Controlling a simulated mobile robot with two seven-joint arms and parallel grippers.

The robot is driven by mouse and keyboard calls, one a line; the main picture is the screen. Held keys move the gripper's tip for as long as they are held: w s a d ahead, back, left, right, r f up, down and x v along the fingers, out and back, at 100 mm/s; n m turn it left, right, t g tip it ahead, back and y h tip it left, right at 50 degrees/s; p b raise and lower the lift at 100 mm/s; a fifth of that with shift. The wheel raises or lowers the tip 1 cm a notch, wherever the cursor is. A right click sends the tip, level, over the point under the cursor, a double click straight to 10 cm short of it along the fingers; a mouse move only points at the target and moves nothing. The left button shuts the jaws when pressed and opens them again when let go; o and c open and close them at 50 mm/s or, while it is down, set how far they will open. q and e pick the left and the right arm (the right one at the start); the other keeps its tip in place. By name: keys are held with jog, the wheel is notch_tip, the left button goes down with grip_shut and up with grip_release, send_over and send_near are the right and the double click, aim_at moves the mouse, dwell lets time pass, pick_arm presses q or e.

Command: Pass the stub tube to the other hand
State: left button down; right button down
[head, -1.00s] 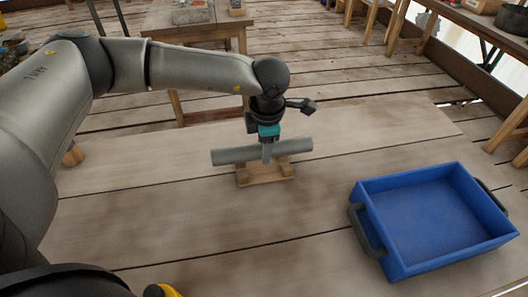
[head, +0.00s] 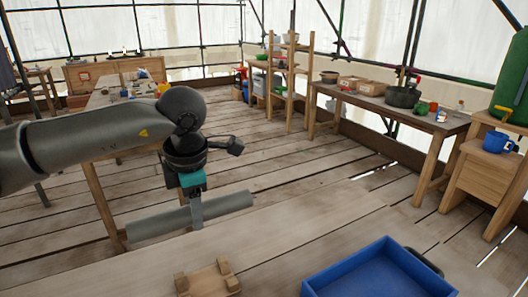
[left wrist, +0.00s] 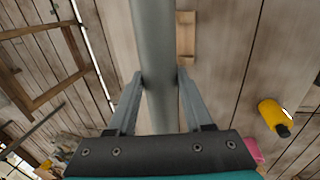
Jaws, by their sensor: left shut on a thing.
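The stub tube (head: 158,222) is a plain grey cylinder, held roughly level and slightly higher at its right end in the head view. My left gripper (head: 196,213) points down and is shut on it near its middle, with tube sticking out on both sides. In the left wrist view the tube (left wrist: 154,55) runs between the two fingers (left wrist: 160,82). The small wooden cradle (head: 208,281) stands empty on the table below, with the tube clear above it. My right gripper is not in view.
A blue tray (head: 372,278) with dark handles stands on the table at the lower right. A yellow object with a black end (left wrist: 269,114) lies right of the tube in the left wrist view. A side table (head: 440,128) with pots stands further back.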

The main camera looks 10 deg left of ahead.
pick_arm(q)
jog(key=shift+s+d+m+h, duration=0.15)
jog(key=shift+s+m, duration=0.05)
jog(key=shift+m, duration=0.4)
jog(key=shift+s+d+m+h, duration=0.15)
jog(key=shift+m, duration=0.45)
jog(key=s+d+m+g+h, duration=0.1)
jog(key=s+d+m, duration=0.1)
jog(key=m, duration=0.9)
jog(key=s+d+m+h, duration=0.2)
jog(key=s+m, duration=0.3)
jog(key=m, duration=0.6)
jog(key=shift+d+r+m+g, duration=0.2)
jog(key=shift+d+m+g, duration=0.2)
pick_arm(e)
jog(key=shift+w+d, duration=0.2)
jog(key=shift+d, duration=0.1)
